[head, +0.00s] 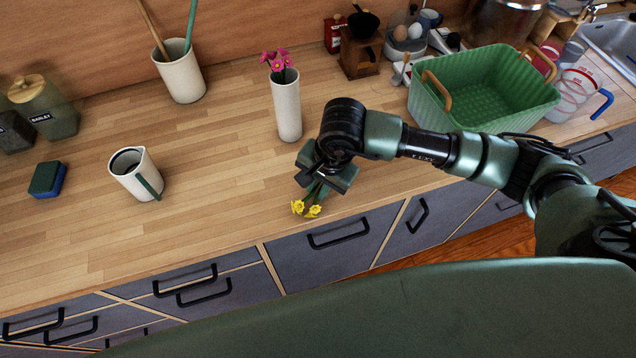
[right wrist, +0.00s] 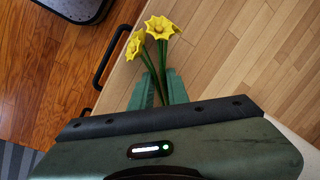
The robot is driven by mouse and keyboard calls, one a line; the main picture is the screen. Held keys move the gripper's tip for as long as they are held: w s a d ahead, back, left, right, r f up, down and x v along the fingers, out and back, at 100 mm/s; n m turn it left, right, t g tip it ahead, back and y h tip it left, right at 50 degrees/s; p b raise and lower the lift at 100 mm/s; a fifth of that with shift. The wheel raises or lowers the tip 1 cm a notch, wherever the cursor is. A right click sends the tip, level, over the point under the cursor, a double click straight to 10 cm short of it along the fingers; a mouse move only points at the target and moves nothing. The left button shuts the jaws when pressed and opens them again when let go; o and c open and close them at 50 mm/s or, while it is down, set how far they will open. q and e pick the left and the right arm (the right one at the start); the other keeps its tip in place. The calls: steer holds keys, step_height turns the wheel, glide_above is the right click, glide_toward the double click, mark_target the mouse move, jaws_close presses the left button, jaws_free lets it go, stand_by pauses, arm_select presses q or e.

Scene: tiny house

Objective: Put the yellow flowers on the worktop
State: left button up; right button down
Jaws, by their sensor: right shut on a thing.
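The yellow flowers (head: 309,208) are two yellow blooms on green stems, seen in the head view at the front edge of the wooden worktop (head: 225,200). My right gripper (head: 322,188) is shut on their stems, with the blooms pointing towards the worktop's front edge. In the right wrist view the blooms (right wrist: 152,34) and green stems stick out past the gripper. I cannot tell whether the flowers touch the worktop or hang just above it. The gripper hides the lower stems. My left gripper is not in view.
A white vase with pink flowers (head: 286,108) stands behind the gripper. A white jug (head: 130,180) and a blue-green sponge (head: 47,180) are at left. A green basket (head: 490,95) is at right. The worktop between jug and vase is clear.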

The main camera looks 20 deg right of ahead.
steer(key=shift+f, duration=0.1)
steer(key=shift+f, duration=0.1)
steer(key=c, duration=1.4)
jaws_free()
steer(key=shift+o, duration=0.2)
steer(key=shift+r, duration=0.25)
steer(key=shift+r+b, duration=0.25)
steer(key=shift+b, duration=0.05)
step_height(320, 180, up, 11)
steer(key=s+d+b, duration=0.1)
steer(key=b, duration=0.2)
steer(key=shift+s+d, duration=0.3)
steer(key=shift+s, duration=0.05)
